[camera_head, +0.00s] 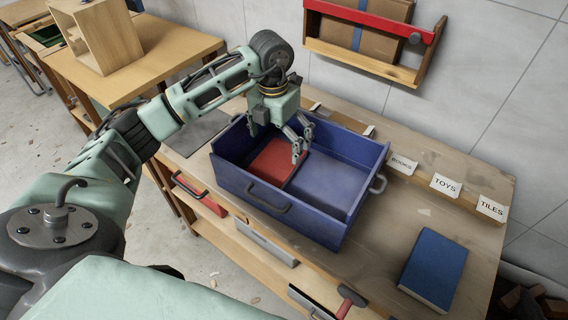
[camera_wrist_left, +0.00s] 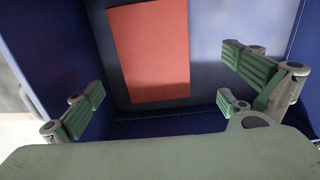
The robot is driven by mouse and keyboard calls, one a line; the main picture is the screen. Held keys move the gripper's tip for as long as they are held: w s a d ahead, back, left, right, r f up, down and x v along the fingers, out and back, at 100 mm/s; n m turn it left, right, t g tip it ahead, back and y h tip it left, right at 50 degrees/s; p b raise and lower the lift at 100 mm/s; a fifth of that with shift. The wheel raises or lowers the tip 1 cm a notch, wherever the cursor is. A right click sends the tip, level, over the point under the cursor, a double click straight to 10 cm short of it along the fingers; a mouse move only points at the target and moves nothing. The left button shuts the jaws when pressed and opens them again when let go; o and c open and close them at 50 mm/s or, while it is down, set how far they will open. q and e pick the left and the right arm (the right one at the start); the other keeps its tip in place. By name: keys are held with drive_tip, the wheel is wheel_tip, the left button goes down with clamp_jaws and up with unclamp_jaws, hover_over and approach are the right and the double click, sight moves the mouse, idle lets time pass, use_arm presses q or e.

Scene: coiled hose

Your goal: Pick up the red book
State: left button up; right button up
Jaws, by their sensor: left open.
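The red book (camera_head: 272,160) lies flat inside the blue bin (camera_head: 265,193), in its left part. It also shows in the left wrist view (camera_wrist_left: 150,52), beyond the fingers and apart from them. My left gripper (camera_head: 281,138) is over the bin, pointing down above the book, with its fingers spread. In the left wrist view the fingers (camera_wrist_left: 165,105) stand wide apart with nothing between them. Part of the book's far side is hidden by the gripper in the head view. My right gripper is not in view.
A blue book (camera_head: 434,267) lies on the workbench (camera_head: 385,235) to the right. Labels reading BOOKS, TOYS and TILES (camera_head: 491,209) stand along the back. A wall shelf (camera_head: 365,55) hangs above.

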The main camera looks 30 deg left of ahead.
sight(276, 161)
use_arm(q)
drive_tip(key=shift+s+a+f, duration=0.1)
drive_tip(key=shift+a, duration=0.4)
drive_tip(key=shift+s+f, duration=0.15)
drive_tip(key=shift+f, duration=0.15)
wheel_tip(276, 161, down, 3)
drive_tip(key=shift+d+r+p, duration=0.1)
drive_tip(key=shift+r+p, duration=0.05)
drive_tip(key=shift+p, duration=0.55)
drive_tip(key=f, duration=0.2)
drive_tip(key=shift+w+f+p, duration=0.25)
drive_tip(key=shift+f+p, duration=0.05)
drive_tip(key=shift+f, duration=0.65)
drive_tip(key=c, duration=1.3)
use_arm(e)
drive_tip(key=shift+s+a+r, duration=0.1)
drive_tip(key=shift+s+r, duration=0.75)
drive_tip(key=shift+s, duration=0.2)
